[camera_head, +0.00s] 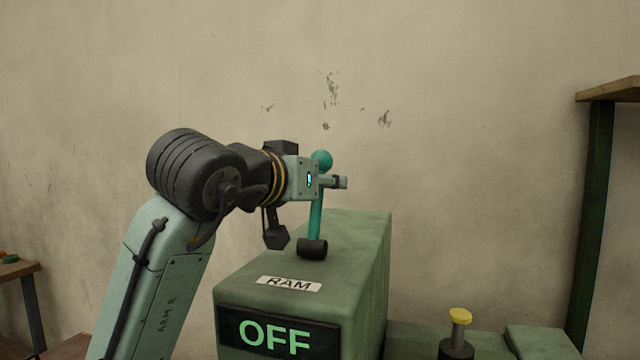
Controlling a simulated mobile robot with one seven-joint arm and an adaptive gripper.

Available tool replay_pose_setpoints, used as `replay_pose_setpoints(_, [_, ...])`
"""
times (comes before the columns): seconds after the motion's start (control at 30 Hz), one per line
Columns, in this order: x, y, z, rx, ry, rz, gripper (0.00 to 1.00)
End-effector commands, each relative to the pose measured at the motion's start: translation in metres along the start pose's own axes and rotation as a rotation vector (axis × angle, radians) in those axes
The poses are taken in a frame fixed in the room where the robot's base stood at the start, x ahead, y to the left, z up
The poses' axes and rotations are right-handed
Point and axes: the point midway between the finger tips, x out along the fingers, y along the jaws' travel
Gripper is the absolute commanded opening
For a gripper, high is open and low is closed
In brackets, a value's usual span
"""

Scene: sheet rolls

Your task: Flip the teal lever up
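The teal lever (316,222) rises from a black pivot (312,249) on top of the green machine box (352,235). It stands nearly upright, leaning slightly right, with a round teal knob (321,160) at its top. My gripper (342,182) is level with the upper part of the lever, just below the knob. Its body and fingers hide part of the shaft. The fingers point right. I cannot tell whether they touch the lever or how far apart they are.
The box has a "RAM" label (289,284) and a display (276,337) reading "OFF". A dark-legged shelf (592,200) is at the far right, a small table (20,270) at the far left. The wall behind is bare.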

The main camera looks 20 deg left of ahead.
Motion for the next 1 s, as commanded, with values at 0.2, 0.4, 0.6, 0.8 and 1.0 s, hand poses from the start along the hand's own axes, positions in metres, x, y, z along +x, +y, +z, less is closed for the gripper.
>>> replay_pose_setpoints(0.2, [0.0, -0.001, 0.002, -0.003, -0.003, -0.002, 0.35])
replay_pose_setpoints(0.4, [-0.012, -0.002, 0.001, -0.004, -0.002, -0.002, 0.35])
replay_pose_setpoints(0.6, [-0.051, -0.002, 0.001, -0.003, 0.0, -0.003, 0.35])
replay_pose_setpoints(0.8, [-0.092, -0.001, 0.001, -0.001, -0.001, -0.002, 0.35])
replay_pose_setpoints(1.0, [-0.115, -0.001, 0.0, -0.002, -0.001, -0.002, 0.35])
